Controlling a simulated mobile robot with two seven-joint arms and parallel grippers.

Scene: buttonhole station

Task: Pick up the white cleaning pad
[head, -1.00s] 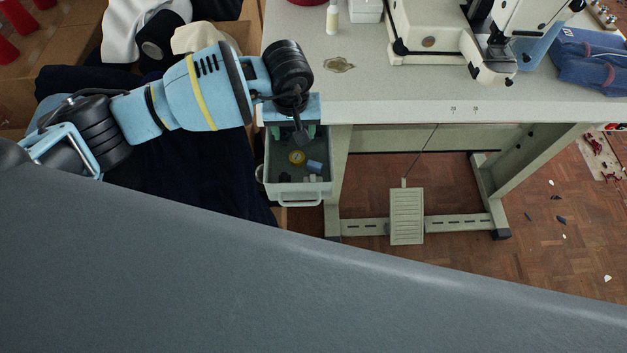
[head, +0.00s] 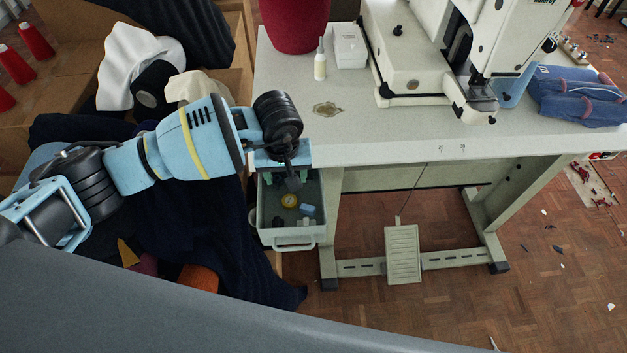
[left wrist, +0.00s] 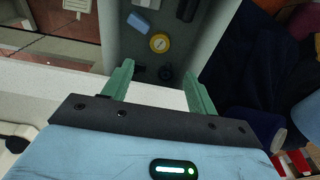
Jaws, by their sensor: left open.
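My left gripper (head: 278,176) is over the back of an open grey drawer (head: 287,238) under the table. In the left wrist view its two green fingers (left wrist: 158,72) are spread apart with nothing between them. A pale block (left wrist: 148,3), cut by the top edge of that view, lies in the drawer ahead of the fingers; it may be the white cleaning pad, but I cannot tell for sure. A yellow round item (left wrist: 159,43) and a blue block (left wrist: 138,21) lie nearer in the drawer. My right gripper is not in view.
The tabletop (head: 370,143) is above and right of the drawer, with a sewing machine (head: 405,75), a white bottle (head: 320,62) and a white box (head: 349,45). Dark cloth (head: 215,235) hangs left of the drawer. A pedal (head: 403,253) is below.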

